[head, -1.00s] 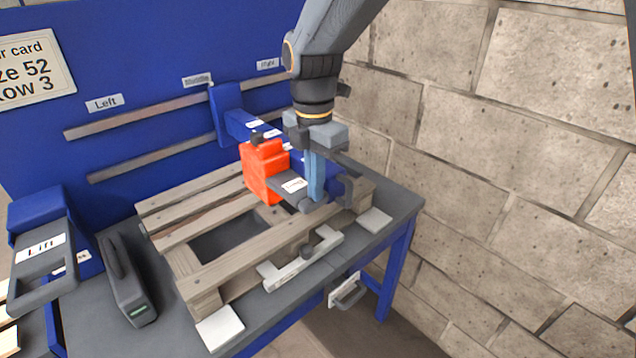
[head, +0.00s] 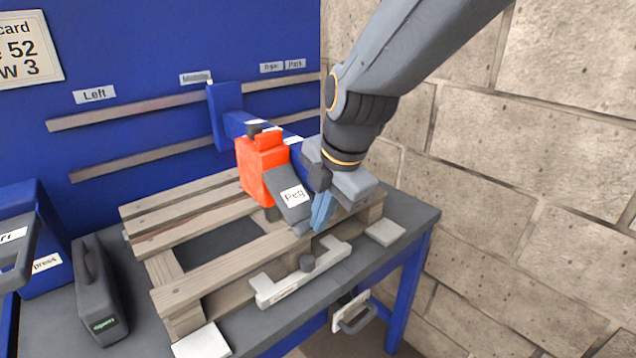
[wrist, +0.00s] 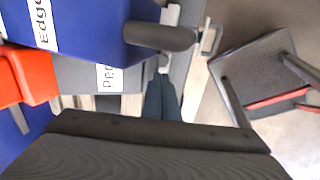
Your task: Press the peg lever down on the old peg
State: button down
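The peg lever (head: 294,197) is a dark grey arm with a white "Peg" label, on the front of a red block (head: 260,165) above the pallet. It slopes steeply down towards the pallet's front board. In the wrist view the peg lever (wrist: 75,75) lies left of my fingers. My gripper (head: 322,212) points down at the lever's right side near its lower end; its blue fingers are together, with nothing seen between them. The fingers also show in the wrist view (wrist: 162,98). I cannot tell whether they touch the lever. The old peg is not clearly visible.
The wooden pallet (head: 215,275) lies on the grey bench. A blue block with an "Edge" label (wrist: 85,25) and a dark lever (wrist: 160,37) sit close by. A light bar with a knob (head: 302,275) lies at the pallet's front. A brick wall stands right.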

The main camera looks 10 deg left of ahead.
jog(key=shift+s+d+f+b, duration=0.1)
jog(key=shift+s+f+b, duration=0.15)
jog(key=shift+f+b, duration=0.4)
jog(key=shift+f, duration=0.15)
jog(key=s+d+f+p+v, duration=0.1)
jog(key=d+v, duration=0.1)
jog(key=v, duration=1.2)
jog(key=shift+s+d+r, duration=0.25)
jog(key=shift+s+r, duration=0.05)
jog(key=shift+s, duration=0.05)
